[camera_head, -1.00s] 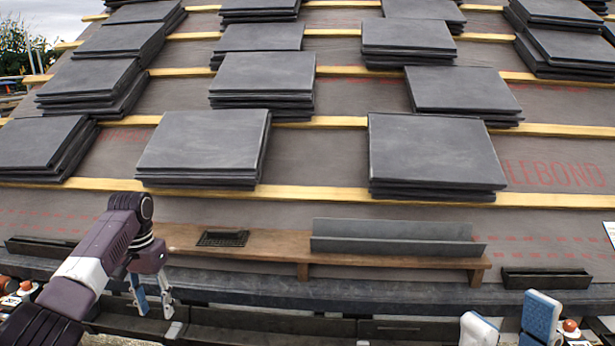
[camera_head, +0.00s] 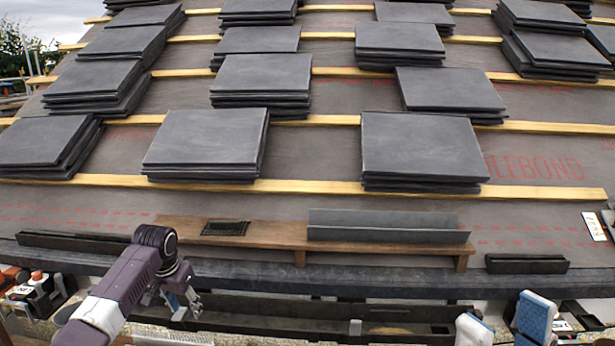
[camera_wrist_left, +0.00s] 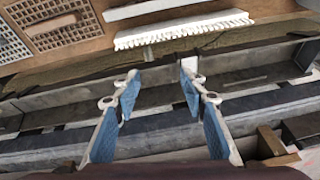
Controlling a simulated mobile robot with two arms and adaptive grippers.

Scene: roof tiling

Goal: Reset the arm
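My left arm comes in from the lower left in the head view. Its gripper (camera_head: 183,305) hangs low, in front of the dark gutter edge. In the left wrist view its two blue-padded fingers (camera_wrist_left: 158,80) are apart, with nothing between them. My right gripper (camera_head: 503,308) shows only as two blue and white fingers at the bottom right of the head view. They are apart and no object shows between them. The rest of the right arm is out of view.
A wooden plank (camera_head: 275,233) along the eaves bears a grey metal channel (camera_head: 388,226) and a small dark vent (camera_head: 225,228). Several stacks of dark slates (camera_head: 207,140) lie on the roof above. A dark trough (camera_head: 527,264) sits at the right.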

